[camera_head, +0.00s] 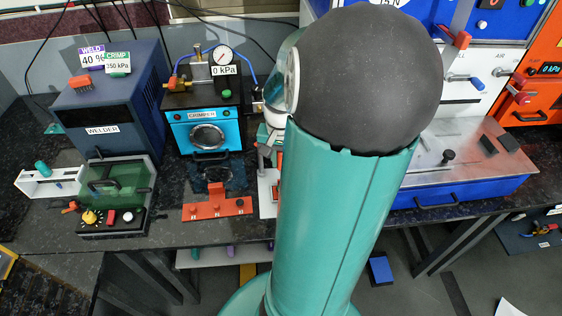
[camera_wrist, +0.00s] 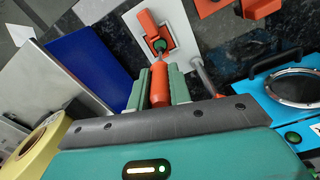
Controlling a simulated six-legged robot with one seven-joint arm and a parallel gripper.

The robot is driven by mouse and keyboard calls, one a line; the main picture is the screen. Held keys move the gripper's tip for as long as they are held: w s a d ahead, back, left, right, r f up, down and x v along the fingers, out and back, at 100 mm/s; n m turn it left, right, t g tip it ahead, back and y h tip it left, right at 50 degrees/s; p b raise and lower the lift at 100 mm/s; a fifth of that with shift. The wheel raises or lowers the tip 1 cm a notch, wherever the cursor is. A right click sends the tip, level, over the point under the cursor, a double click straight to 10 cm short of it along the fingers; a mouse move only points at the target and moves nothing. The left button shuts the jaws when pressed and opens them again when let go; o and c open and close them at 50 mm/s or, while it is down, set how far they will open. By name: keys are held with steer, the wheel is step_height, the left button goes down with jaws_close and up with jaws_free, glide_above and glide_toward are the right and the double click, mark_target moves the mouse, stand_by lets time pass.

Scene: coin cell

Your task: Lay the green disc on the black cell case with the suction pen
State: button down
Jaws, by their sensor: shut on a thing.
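My gripper (camera_wrist: 158,80) is shut on the orange suction pen (camera_wrist: 159,86), which stands between its two pale green fingers in the wrist view. The green disc (camera_wrist: 159,45) is a small round spot just beyond the pen's thin tip, at an orange holder (camera_wrist: 147,23) on a white plate (camera_wrist: 178,40). I cannot tell whether the tip touches the disc, or whether the disc hangs from the pen or rests in the holder. I cannot make out the black cell case for sure in either view. In the head view my arm hides the gripper and pen.
A blue crimper (camera_head: 205,133) shows in the head view, right of the dark blue welder (camera_head: 110,100). An orange block (camera_head: 217,208) sits at the bench's front edge. A blue-and-metal station (camera_head: 460,190) stands right of my arm. In the wrist view a grey post (camera_wrist: 204,75) rises near the right finger.

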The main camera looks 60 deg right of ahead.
steer(key=shift+r, duration=1.95)
